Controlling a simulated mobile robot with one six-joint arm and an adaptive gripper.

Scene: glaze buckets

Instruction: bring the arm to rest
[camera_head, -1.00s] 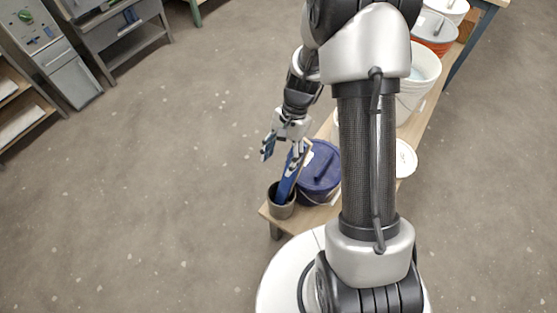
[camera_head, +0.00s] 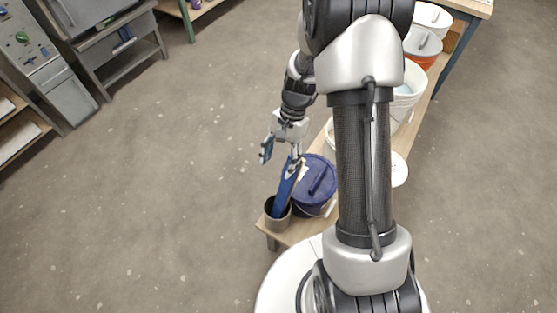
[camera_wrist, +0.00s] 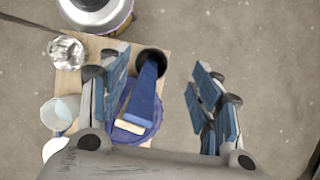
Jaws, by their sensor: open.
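My gripper (camera_head: 281,155) is open and empty in the head view, above and beside the near end of a low wooden bench. In the wrist view its blue-padded fingers (camera_wrist: 165,112) are spread wide. A blue long-handled tool (camera_head: 286,186) stands tilted in a dark grey pot (camera_head: 277,222) at the bench end. In the wrist view the blue tool (camera_wrist: 142,95) shows between the fingers, nearer the left one; I cannot tell whether they touch. A dark blue lidded bucket (camera_head: 315,190) stands right beside the pot. My arm hides part of the bench.
The wooden bench (camera_head: 297,233) runs to the upper right, bearing several buckets, including a white one (camera_head: 404,97) and an orange one (camera_head: 421,48). A grey cabinet (camera_head: 70,101) and shelves stand at upper left. The floor (camera_head: 150,200) left of the bench is clear.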

